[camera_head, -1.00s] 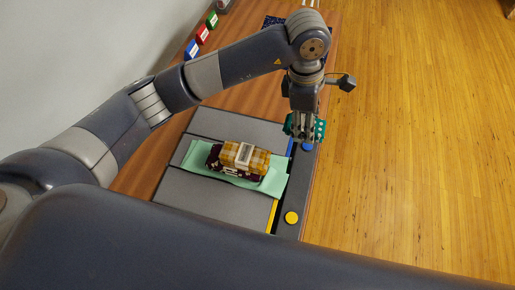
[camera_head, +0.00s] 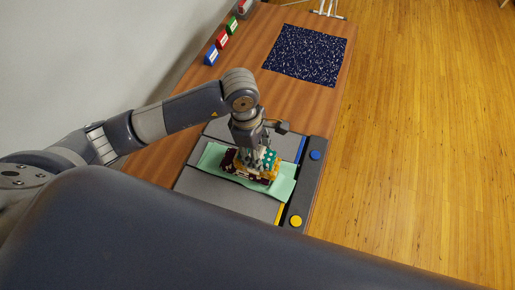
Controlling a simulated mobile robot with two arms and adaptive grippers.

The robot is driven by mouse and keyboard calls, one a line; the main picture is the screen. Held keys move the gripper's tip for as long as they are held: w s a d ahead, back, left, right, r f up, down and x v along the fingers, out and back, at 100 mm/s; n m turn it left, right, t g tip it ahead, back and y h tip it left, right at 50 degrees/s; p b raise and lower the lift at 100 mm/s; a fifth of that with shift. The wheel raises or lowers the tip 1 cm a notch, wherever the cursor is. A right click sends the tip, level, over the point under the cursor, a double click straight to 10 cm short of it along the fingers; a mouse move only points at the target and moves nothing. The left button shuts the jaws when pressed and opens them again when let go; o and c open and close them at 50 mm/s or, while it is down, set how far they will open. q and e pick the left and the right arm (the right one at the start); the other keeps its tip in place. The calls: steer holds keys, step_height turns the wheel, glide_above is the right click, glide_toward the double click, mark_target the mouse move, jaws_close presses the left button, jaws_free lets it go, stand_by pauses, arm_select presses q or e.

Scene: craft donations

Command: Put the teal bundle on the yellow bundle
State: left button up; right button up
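The teal bundle (camera_head: 270,157) with pale dots is in my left gripper (camera_head: 258,160), whose fingers come down on it from above. It is right over the yellow bundle (camera_head: 262,177), touching or very close; the frame is too small to tell which. The yellow plaid bundle is largely hidden by the gripper and the teal bundle. It lies on a dark maroon patterned bundle (camera_head: 229,161). My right gripper is not in view.
The stack is on a pale green sheet (camera_head: 284,189) over a grey board with a blue button (camera_head: 315,155) and a yellow button (camera_head: 296,221). A navy speckled mat (camera_head: 306,55) lies farther back. Blue (camera_head: 211,56), red (camera_head: 222,39) and green (camera_head: 232,25) blocks line the wall side.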

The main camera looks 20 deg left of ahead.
arm_select(q)
steer(key=shift+f, duration=0.25)
steer(key=o, duration=1)
steer(key=shift+o, duration=0.2)
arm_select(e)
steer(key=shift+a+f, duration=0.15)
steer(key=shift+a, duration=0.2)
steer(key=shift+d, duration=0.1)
